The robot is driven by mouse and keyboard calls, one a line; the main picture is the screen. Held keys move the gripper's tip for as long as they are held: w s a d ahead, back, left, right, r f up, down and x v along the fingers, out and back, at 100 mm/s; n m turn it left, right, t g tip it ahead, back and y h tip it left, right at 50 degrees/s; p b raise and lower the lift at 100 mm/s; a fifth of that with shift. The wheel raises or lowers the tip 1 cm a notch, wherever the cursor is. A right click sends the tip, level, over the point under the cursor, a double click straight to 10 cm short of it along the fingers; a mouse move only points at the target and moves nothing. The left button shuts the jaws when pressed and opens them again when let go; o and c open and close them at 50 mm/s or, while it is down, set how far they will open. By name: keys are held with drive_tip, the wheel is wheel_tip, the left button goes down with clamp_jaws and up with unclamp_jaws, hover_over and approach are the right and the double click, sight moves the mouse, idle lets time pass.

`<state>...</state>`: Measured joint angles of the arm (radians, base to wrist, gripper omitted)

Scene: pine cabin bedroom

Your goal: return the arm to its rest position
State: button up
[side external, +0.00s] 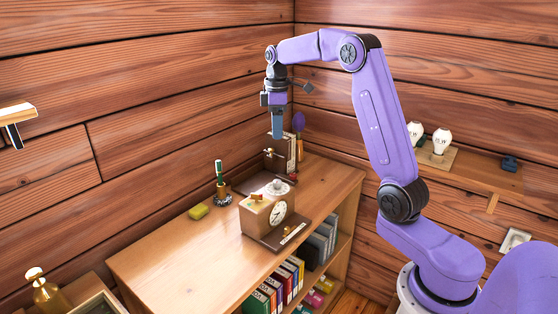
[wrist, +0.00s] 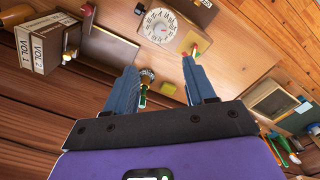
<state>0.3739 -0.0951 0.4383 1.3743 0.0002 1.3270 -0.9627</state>
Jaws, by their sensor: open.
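My gripper (side external: 277,136) hangs at the end of my purple arm, fingers pointing down, above the back part of the wooden shelf unit (side external: 170,262). Its two blue-grey fingers show in the wrist view (wrist: 160,72), spread apart with nothing held between them. In the side view the fingers overlap, and they appear clear of the shelf top. My arm is raised and bent, reaching leftward from its base at the lower right.
Upright volumes (wrist: 38,47) stand at the back. A wall shelf (side external: 465,170) holds two pale objects. The shelf top's front left is clear.

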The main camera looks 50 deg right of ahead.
drive_tip(key=shift+a, duration=0.1)
drive_tip(key=s+a+f+n, duration=0.1)
drive_tip(key=s+a, duration=0.6)
drive_tip(key=a, duration=0.3)
drive_tip(key=s+a+n, duration=0.1)
drive_tip(key=s+a, duration=0.6)
drive_tip(key=a, duration=0.3)
drive_tip(key=s+f+n, duration=0.1)
drive_tip(key=s+f, duration=0.1)
drive_tip(key=s, duration=0.9)
drive_tip(key=s+a+f+n, duration=0.1)
drive_tip(key=s+f, duration=0.2)
drive_tip(key=s, duration=0.8)
drive_tip(key=shift+a+f+n, duration=0.2)
drive_tip(key=shift+f+n, duration=0.05)
drive_tip(key=shift+n, duration=0.15)
